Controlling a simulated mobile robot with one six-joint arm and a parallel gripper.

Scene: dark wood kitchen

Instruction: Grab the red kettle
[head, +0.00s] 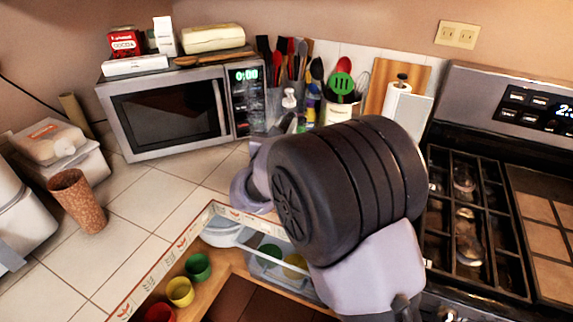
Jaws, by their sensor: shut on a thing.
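No red kettle shows in the head view. The red items I can make out are a cocoa box on the microwave, a red cup and some utensils. My own arm, with a large dark ribbed part and pale grey links, fills the middle right of the picture. It covers part of the counter and the stove's left edge. I cannot make out my gripper's fingers or anything held in them.
A microwave (180,110) stands at the back left, with a red cocoa box (124,43) on top. Utensils stand right of it. A gas stove (465,225) is at the right. A brown tumbler (77,201) and small cups, including a red cup (160,313), are at the left.

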